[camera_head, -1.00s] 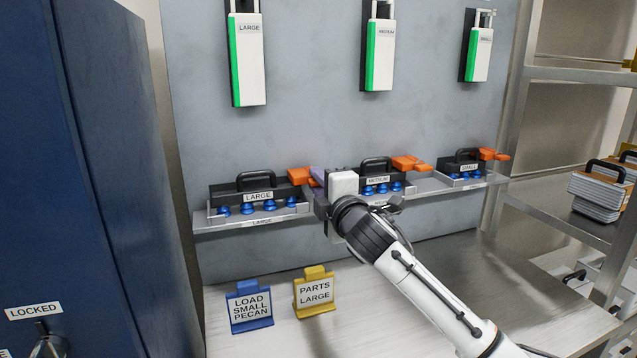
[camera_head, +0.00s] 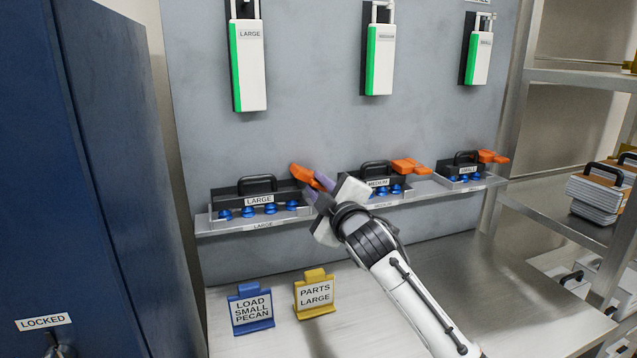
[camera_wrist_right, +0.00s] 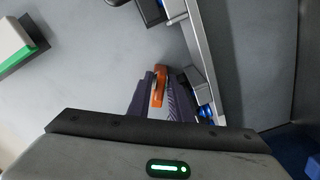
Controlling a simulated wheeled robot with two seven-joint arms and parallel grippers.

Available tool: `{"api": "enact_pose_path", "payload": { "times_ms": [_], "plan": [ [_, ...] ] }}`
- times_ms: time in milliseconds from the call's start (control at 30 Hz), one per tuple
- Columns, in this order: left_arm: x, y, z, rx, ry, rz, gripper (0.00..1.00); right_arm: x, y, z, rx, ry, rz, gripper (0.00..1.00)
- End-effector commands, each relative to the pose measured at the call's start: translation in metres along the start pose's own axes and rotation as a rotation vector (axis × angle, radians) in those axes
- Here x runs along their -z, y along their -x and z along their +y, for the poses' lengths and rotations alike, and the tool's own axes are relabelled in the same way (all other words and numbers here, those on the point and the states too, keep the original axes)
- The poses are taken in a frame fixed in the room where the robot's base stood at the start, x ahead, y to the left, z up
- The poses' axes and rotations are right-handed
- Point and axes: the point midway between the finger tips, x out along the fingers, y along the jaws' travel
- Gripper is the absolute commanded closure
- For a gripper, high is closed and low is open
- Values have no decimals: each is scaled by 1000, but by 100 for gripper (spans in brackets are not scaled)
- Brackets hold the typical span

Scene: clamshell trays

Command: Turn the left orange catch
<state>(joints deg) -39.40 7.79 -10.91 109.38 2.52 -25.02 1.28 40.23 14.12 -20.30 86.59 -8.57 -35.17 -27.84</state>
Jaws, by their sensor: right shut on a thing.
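The left orange catch (camera_head: 305,175) sits at the right end of the LARGE tray (camera_head: 229,224) on the wall ledge, tilted down to the right. My right gripper (camera_head: 322,184) is shut on its free end, with the purple-grey fingers on either side of it. In the right wrist view the catch (camera_wrist_right: 159,86) shows between the fingers of the gripper (camera_wrist_right: 160,100). The gripper is rolled to a slant, matching the catch. My left gripper is in neither view.
The MEDIUM tray and SMALL tray stand to the right, with level orange catches (camera_head: 411,166) (camera_head: 492,157). A blue sign (camera_head: 250,308) and a yellow sign (camera_head: 315,293) stand on the bench below. A blue cabinet (camera_head: 100,180) is at left. The bench at right is clear.

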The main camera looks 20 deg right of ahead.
Motion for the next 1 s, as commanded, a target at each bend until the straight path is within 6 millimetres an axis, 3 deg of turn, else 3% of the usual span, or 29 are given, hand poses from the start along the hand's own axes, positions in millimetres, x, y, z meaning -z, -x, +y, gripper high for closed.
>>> {"api": "enact_pose_path", "payload": {
  "times_ms": [1000],
  "plan": [
    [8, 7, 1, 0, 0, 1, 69, -1, 0, -1, 1, -896, -3, 100]
  ]
}}
